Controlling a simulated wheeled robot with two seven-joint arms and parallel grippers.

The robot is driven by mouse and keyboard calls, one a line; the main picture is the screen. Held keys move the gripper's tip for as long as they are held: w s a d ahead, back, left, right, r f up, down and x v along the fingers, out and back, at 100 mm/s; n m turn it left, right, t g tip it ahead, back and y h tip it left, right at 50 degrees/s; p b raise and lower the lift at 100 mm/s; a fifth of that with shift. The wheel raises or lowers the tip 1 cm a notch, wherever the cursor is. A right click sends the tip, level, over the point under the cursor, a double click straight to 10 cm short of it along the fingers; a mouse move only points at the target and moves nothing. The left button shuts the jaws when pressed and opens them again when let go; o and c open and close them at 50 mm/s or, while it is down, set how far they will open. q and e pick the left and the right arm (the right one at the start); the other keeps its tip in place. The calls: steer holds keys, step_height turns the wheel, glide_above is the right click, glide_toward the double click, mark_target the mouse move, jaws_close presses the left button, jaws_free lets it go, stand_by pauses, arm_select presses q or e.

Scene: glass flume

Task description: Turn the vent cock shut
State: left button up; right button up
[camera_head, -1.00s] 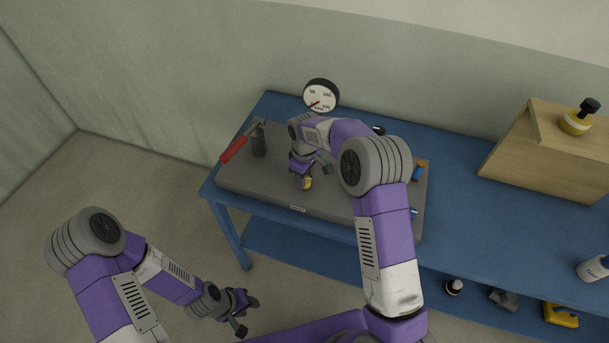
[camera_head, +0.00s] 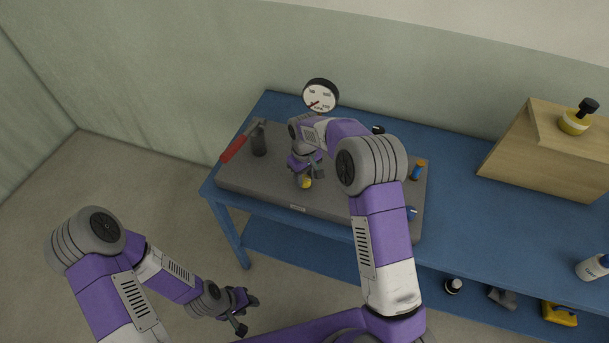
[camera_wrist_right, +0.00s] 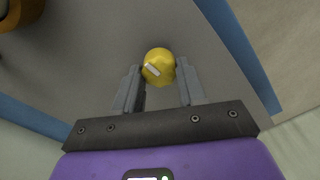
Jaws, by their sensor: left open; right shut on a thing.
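A round yellow knob (camera_wrist_right: 158,67) with a white pointer mark stands on the grey slab (camera_head: 339,198); no label naming the vent cock is legible. My right gripper (camera_wrist_right: 160,82) is shut on this knob, one finger on each side. The white mark lies slanted in the wrist view. In the head view the yellow knob (camera_head: 305,182) shows just below my right gripper, partly covered by it. My left gripper (camera_head: 243,312) is open and empty, low in front of the blue bench.
A red-handled lever (camera_head: 234,149) and a gauge (camera_head: 320,96) are at the back left.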

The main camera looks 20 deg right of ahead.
mark_target(305, 178)
steer(key=o, duration=1)
steer(key=shift+o, duration=0.2)
step_height(305, 178, up, 8)
steer(key=shift+f+p, duration=0.15)
steer(key=shift+p, duration=0.25)
